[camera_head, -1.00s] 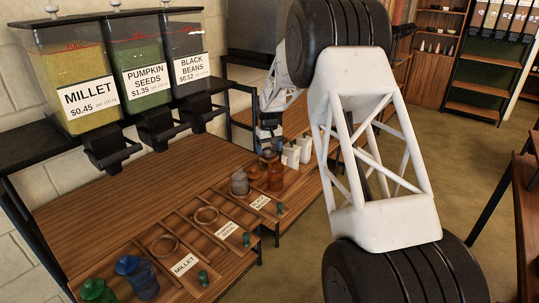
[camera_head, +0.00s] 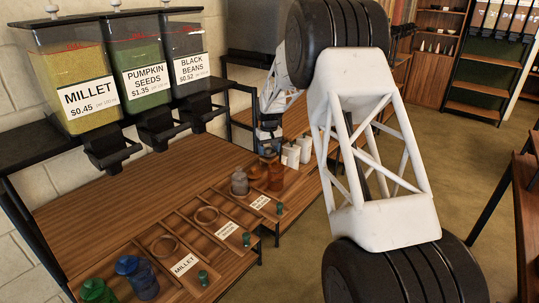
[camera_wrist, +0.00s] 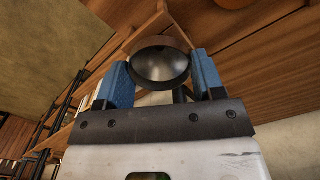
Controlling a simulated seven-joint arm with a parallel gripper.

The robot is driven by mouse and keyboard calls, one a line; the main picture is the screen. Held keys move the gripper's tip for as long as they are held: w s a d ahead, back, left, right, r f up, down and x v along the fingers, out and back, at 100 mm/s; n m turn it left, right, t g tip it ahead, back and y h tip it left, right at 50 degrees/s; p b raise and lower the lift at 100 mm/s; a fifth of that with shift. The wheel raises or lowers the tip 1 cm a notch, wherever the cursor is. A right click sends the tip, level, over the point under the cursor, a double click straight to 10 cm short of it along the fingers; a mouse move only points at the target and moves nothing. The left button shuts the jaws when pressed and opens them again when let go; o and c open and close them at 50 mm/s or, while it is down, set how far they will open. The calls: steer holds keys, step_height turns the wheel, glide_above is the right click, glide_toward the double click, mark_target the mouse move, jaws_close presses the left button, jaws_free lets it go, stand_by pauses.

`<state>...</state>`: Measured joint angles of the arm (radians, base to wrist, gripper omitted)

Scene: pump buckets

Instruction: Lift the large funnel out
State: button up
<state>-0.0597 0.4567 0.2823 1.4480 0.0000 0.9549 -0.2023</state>
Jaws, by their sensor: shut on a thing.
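The large funnel (camera_wrist: 160,66) is a round, grey metal bowl shape with a brownish outer rim in the wrist view. I look into its hollow side. My gripper (camera_wrist: 158,76) has its two blue fingers on either side of the funnel, shut on it. In the head view my gripper (camera_head: 268,146) is small, at the back right of the wooden counter, above a group of jars. The funnel is too small and too covered there to make out clearly. Its lower end is hidden.
A grey jar (camera_head: 240,183) and an orange-brown jar (camera_head: 275,179) stand close below my gripper. White containers (camera_head: 291,155) stand just to the right. Labelled dispensers (camera_head: 82,93) hang at the left. The back left of the counter (camera_head: 130,195) is clear.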

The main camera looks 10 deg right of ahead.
mark_target(269, 150)
steer(key=shift+r, duration=0.15)
steer(key=shift+r, duration=2.8)
